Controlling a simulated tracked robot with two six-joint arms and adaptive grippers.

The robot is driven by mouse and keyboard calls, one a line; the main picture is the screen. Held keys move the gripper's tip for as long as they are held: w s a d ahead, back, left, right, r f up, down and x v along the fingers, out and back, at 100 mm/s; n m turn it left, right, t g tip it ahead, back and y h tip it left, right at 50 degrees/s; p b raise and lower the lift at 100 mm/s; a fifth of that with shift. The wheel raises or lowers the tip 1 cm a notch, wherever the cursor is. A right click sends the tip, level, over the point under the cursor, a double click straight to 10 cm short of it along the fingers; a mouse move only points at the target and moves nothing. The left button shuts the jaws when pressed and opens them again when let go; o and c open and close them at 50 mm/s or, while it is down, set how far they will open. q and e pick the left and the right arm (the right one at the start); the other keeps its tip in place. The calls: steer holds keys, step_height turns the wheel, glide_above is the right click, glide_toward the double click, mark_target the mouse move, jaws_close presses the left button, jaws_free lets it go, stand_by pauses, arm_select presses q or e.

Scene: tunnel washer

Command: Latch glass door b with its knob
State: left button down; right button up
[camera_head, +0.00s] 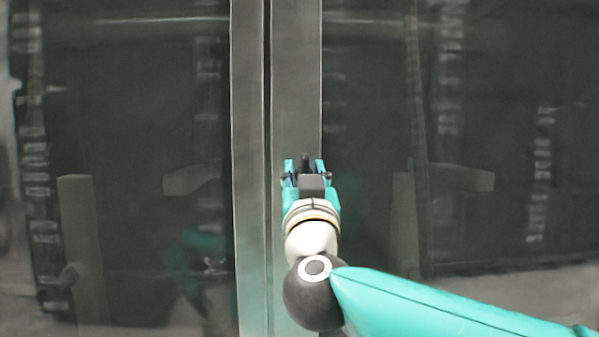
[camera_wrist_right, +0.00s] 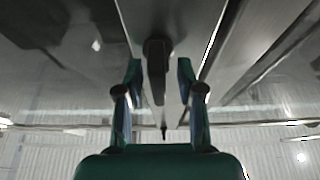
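The knob (camera_head: 306,160) is a small dark handle on the right one of two grey metal door stiles (camera_head: 296,80). In the right wrist view the dark knob (camera_wrist_right: 157,58) stands between the two fingers, with a gap on each side. My right gripper (camera_head: 304,166) is open in front of the stile, its teal fingers either side of the knob; it also shows in the right wrist view (camera_wrist_right: 158,76). The dark glass door (camera_head: 370,120) to the right of the stile looks closed. No label tells which door is b. My left gripper is not in view.
A second dark glass pane (camera_head: 130,130) lies left of the other stile (camera_head: 247,150), with a narrow seam between the stiles. The glass carries pale reflections. No loose objects are visible in front of the doors.

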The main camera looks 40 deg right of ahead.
jaws_close()
steer(key=shift+a, duration=0.35)
steer(key=shift+s+d, duration=0.15)
steer(key=shift+d, duration=0.15)
